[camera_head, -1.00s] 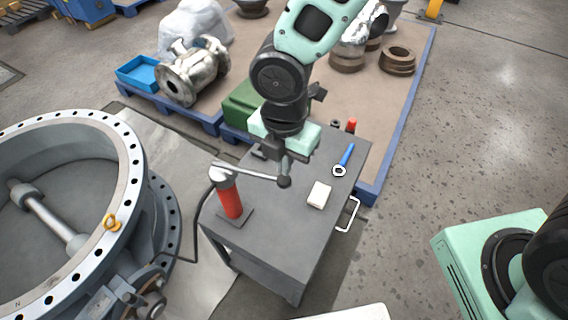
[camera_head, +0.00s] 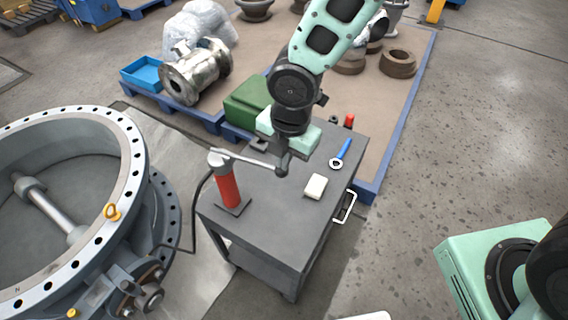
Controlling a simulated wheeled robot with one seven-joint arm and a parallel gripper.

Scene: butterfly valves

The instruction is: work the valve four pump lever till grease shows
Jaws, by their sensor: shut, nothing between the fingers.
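The grease pump (camera_head: 228,186) is a red upright cylinder with a grey head, on a square plate on the grey cart. Its lever (camera_head: 248,163) is a thin pale rod running right from the head, sloping slightly down to a dark ball end (camera_head: 282,171). My gripper (camera_head: 284,160) is shut and points down at the ball end. It overlaps the ball in view; whether they touch I cannot tell. A black hose (camera_head: 194,222) runs from the pump to the large grey valve (camera_head: 130,175) at left. No grease is visible at the valve.
The cart top (camera_head: 268,218) also holds a white block (camera_head: 315,186), a blue-handled ring tool (camera_head: 341,155) and a small red item (camera_head: 349,121). A white handle (camera_head: 345,207) juts from the cart's right side. Open floor (camera_head: 450,140) lies to the right.

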